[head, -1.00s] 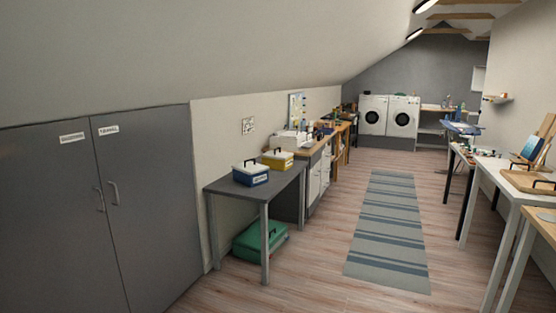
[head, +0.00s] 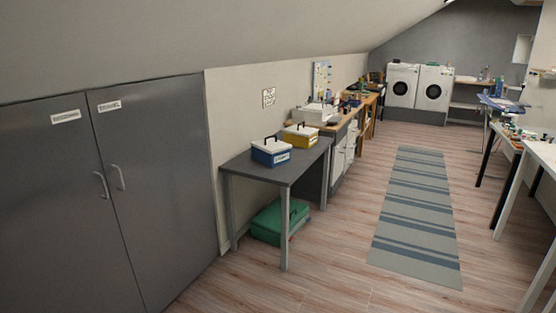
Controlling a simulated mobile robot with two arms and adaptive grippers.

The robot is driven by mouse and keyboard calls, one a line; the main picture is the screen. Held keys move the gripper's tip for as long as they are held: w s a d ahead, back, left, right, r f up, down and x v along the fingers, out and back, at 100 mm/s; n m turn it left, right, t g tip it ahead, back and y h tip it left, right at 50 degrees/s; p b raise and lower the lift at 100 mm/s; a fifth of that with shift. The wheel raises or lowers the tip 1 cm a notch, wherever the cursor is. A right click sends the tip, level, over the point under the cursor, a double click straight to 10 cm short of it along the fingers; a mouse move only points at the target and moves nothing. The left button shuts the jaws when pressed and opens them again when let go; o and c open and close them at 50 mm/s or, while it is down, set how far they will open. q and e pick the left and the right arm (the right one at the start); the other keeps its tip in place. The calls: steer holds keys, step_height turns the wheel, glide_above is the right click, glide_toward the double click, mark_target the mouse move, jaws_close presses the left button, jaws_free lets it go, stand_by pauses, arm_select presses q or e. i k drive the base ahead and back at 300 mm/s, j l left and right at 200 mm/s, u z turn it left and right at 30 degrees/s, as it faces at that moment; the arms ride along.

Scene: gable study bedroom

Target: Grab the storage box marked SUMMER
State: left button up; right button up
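A blue storage box (head: 271,152) with a white lid and dark handle stands on the grey table along the left wall. A yellow storage box (head: 300,137) with a white lid and dark handle stands just behind it on the same table. Both have a label on the front, too small to read. A green box (head: 279,221) with a dark handle sits on the floor under the table; I cannot make out a label on it. I cannot tell which box is marked SUMMER. Neither of my grippers is in view.
The grey table (head: 242,164) stands beside a tall grey cupboard (head: 160,190) with two shut doors. A striped rug (head: 415,215) lies on the open wooden floor. White-topped tables (head: 541,152) line the right side. Two washing machines (head: 418,88) stand at the back.

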mark_target(303, 137)
steer(key=i, duration=2.8)
